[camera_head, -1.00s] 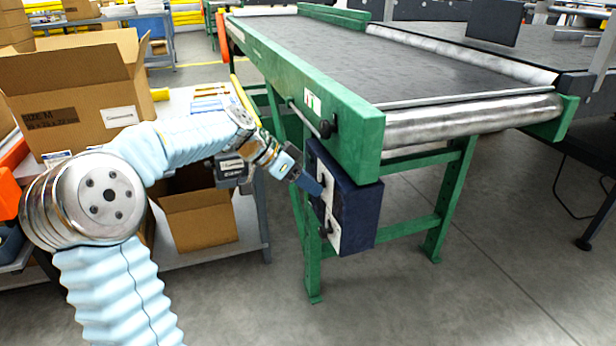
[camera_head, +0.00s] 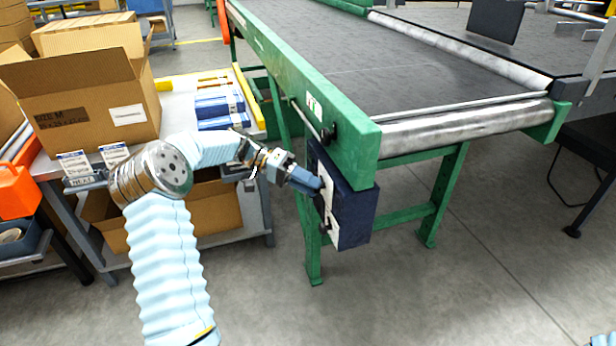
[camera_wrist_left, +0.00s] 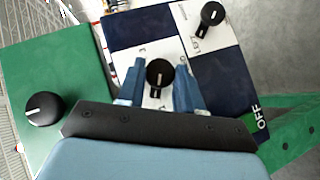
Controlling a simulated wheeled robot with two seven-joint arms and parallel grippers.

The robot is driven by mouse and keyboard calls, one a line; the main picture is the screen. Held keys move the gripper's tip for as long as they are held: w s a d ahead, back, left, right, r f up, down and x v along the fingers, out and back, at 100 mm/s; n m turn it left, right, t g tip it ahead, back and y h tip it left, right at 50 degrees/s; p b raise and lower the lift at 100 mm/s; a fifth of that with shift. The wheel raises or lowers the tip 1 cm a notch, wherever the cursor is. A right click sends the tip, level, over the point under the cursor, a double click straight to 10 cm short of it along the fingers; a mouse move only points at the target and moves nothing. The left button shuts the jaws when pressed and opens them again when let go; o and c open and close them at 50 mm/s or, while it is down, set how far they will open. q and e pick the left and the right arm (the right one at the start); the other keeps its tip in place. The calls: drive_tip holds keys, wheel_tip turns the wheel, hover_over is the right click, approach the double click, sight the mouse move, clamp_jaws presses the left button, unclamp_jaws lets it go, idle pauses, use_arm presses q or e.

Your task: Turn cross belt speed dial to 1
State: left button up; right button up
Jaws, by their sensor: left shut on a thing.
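A dark blue control box (camera_head: 352,215) hangs under the near corner of the green conveyor frame. In the left wrist view, a black dial (camera_wrist_left: 160,74) with a white pointer line sits on a white plate of the box. My left gripper (camera_head: 318,188) is at this plate; in the wrist view its blue fingers (camera_wrist_left: 158,88) stand either side of the dial and are shut on it. The dial's markings are mostly hidden by the fingers. A second black knob (camera_wrist_left: 212,14) is on another white plate. A third black knob (camera_wrist_left: 44,108) is on the green frame. My right gripper is not in view.
The green conveyor (camera_head: 350,145) with its steel end roller (camera_head: 465,128) stands just above the box. A grey cart (camera_head: 262,190) with cardboard boxes (camera_head: 90,95) stands left, under my forearm.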

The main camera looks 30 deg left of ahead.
use_arm(q)
drive_tip(key=shift+f+n+g+h+p, duration=0.2)
drive_tip(key=shift+n+g+h+p, duration=0.15)
drive_tip(key=shift+n+h, duration=0.65)
drive_tip(key=shift+h, duration=0.3)
drive_tip(key=o, duration=1)
drive_tip(key=shift+s+a+r+p, duration=0.2)
drive_tip(key=shift+a+r+p, duration=0.1)
drive_tip(key=shift+a, duration=2)
drive_tip(key=shift+s+a+r+p, duration=0.15)
drive_tip(key=shift+a+r+p, duration=0.1)
drive_tip(key=shift+a, duration=2.05)
drive_tip(key=shift+s+a+r+p, duration=0.2)
drive_tip(key=shift+a+p, duration=0.1)
drive_tip(key=shift+a, duration=2)
drive_tip(key=shift+s, duration=0.1)
